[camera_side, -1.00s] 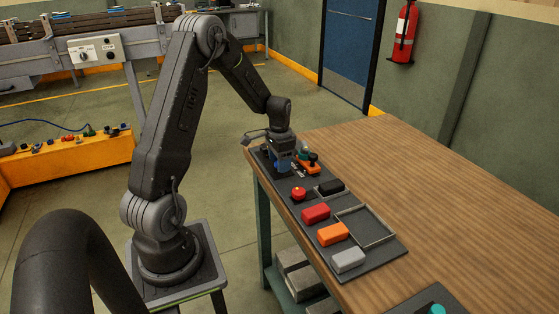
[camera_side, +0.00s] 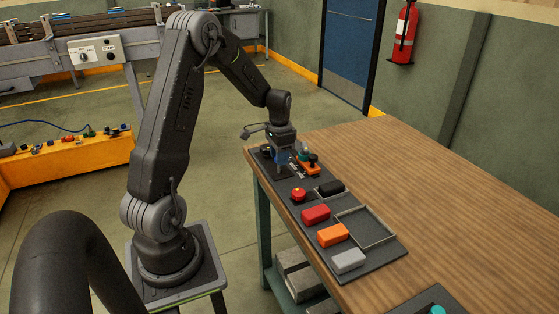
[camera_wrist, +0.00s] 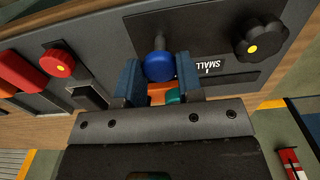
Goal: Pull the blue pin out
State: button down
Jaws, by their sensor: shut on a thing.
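The blue pin (camera_wrist: 159,66) has a round blue head and a short grey shaft above it in the wrist view, against the dark panel. My gripper (camera_wrist: 158,80) is shut on the blue head, one finger on each side. In the side view my gripper (camera_side: 283,156) is above the far left end of the dark panel (camera_side: 372,265) on the table. I cannot tell whether the shaft's end is clear of the panel.
An orange fixture (camera_side: 312,169) stands right of my gripper. A red button (camera_side: 298,194), several blocks and an empty frame (camera_side: 365,228) line the panel. The wooden table (camera_side: 440,190) is clear to the right.

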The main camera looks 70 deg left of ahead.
jog(key=c, duration=1.2)
grip_release()
jog(key=shift+r, duration=0.3)
jog(key=o, duration=0.4)
jog(key=shift+f, duration=0.1)
jog(key=shift+o, duration=0.2)
notch_tip(320, 180, up, 14)
jog(key=s+d+r+t, duration=0.2)
jog(key=s+d+r, duration=0.15)
jog(key=d, duration=0.75)
jog(key=s+d+r+t, duration=0.15)
jog(key=s+d, duration=0.25)
jog(key=d, duration=0.7)
jog(key=s+d+f+t, duration=0.1)
jog(key=s+d+t, duration=0.1)
jog(key=s+d, duration=0.4)
jog(key=shift+s+d, duration=0.2)
jog(key=shift+s, duration=0.5)
